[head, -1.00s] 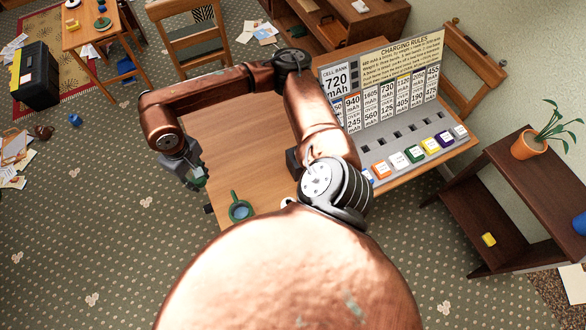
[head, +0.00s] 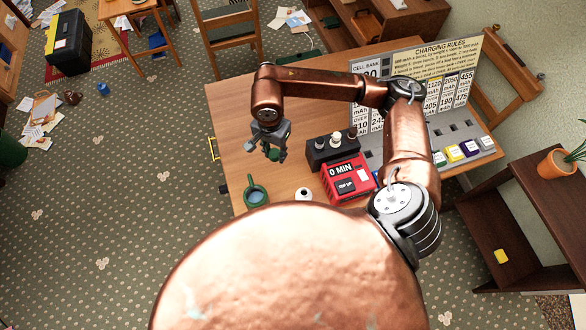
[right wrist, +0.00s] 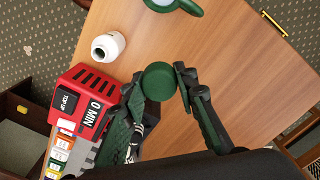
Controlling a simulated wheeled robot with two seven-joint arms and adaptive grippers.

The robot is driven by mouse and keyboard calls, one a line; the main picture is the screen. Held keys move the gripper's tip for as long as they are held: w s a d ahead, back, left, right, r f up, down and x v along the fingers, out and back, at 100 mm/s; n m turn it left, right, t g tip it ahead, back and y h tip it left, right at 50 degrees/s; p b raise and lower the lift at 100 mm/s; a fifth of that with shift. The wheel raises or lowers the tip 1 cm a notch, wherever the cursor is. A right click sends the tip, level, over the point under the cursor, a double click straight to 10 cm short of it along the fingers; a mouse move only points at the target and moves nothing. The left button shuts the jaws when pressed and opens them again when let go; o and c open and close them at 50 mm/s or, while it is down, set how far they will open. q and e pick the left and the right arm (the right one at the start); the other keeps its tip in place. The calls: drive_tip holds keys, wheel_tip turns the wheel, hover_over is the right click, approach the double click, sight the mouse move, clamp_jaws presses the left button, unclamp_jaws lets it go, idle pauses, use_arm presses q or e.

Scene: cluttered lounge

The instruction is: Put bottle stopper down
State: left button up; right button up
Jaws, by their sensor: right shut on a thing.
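The bottle stopper is a dark green round piece (right wrist: 159,82), seen end-on in the right wrist view. In the head view it is a small green spot (head: 273,156) under the right gripper. My right gripper (head: 274,151) is shut on it, with one finger on each side in the right wrist view. The gripper hangs above the wooden table's left part, beyond the green mug. A gap between stopper and tabletop seems to show, but its height is hard to judge. My left gripper is not in view.
A green mug (head: 256,196) and a white bottle (head: 303,194) stand near the table's (head: 228,115) front edge. A red "0 MIN" box (head: 348,182) and a dark block with knobs (head: 322,152) stand right of the gripper. The charging board (head: 440,62) is behind. Tabletop around the gripper is clear.

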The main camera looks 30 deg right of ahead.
drive_tip(key=s+a+f+m, duration=0.2)
drive_tip(key=a+f+m, duration=0.15)
drive_tip(key=m, duration=1.15)
drive_tip(key=s+a+f+m, duration=0.15)
drive_tip(key=f+m, duration=0.35)
drive_tip(key=m, duration=0.9)
drive_tip(key=shift+m, duration=0.4)
drive_tip(key=w+d+f, duration=0.1)
drive_tip(key=d+f, duration=0.2)
drive_tip(key=d, duration=0.1)
drive_tip(key=w+d+f, duration=0.2)
drive_tip(key=d+f, duration=0.1)
drive_tip(key=d, duration=0.1)
drive_tip(key=w+d+f, duration=0.2)
drive_tip(key=d+f, duration=0.1)
drive_tip(key=d, duration=0.1)
drive_tip(key=shift+w+f, duration=0.1)
drive_tip(key=shift+w, duration=0.15)
drive_tip(key=shift+w+d+f, duration=0.1)
drive_tip(key=shift+d+f, duration=0.15)
drive_tip(key=shift+f, duration=0.1)
drive_tip(key=f, duration=0.3)
drive_tip(key=shift+w+d+f, duration=0.1)
drive_tip(key=shift+d+f, duration=0.15)
drive_tip(key=shift+f, duration=0.05)
